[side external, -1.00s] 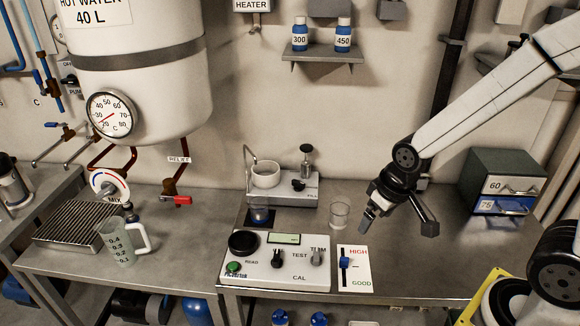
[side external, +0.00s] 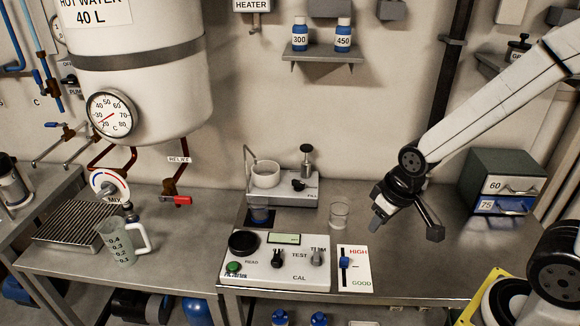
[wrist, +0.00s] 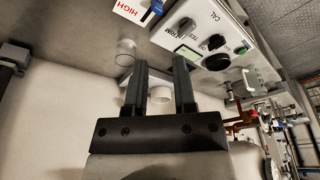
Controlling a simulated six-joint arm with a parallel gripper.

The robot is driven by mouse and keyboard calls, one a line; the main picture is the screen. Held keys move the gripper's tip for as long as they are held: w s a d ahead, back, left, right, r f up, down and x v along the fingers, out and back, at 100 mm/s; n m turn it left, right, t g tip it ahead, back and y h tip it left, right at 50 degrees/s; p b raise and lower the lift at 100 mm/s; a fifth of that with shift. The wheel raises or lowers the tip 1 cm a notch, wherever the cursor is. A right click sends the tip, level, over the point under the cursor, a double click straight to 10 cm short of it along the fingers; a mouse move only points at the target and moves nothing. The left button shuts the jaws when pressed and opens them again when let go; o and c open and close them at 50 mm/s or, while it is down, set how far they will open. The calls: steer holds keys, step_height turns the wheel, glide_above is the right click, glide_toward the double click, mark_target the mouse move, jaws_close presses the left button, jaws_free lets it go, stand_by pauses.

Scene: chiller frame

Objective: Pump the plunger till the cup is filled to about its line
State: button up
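A small pump unit (side external: 295,190) stands at the back of the right bench. Another clear cup (side external: 339,214) stands to the right. My gripper (side external: 376,222) is right of that cup, above the bench, apart from it and the plunger. In the wrist view its fingers (wrist: 160,85) are apart with nothing gripped.
A white meter box (side external: 275,265) with knobs and a display lies in front of the pump, beside a HIGH/GOOD slider panel (side external: 355,268). A grey-green drawer box (side external: 503,180) stands right. A jug (side external: 121,243) stands left. The bench right of the clear cup is open.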

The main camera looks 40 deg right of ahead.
steer(key=shift+w+a, duration=0.1)
steer(key=shift+w, duration=0.45)
jaws_close()
steer(key=w+r+m+t+h, duration=0.1)
steer(key=w+t, duration=0.2)
steer(key=w, duration=0.6)
steer(key=w+r+m+t, duration=0.1)
steer(key=w+m+t, duration=0.15)
steer(key=w, duration=0.75)
steer(key=w+d+f+m+t+h, duration=0.1)
steer(key=w+d+m+t+h, duration=0.1)
steer(key=w+d+m+h, duration=0.3)
steer(key=shift+w+d+m+h, duration=0.35)
steer(key=shift+w+d+h, duration=1.9)
steer(key=shift+w, duration=0.9)
steer(key=shift+a+f+t, duration=0.1)
steer(key=shift+a+t, duration=0.1)
steer(key=shift+t, duration=0.05)
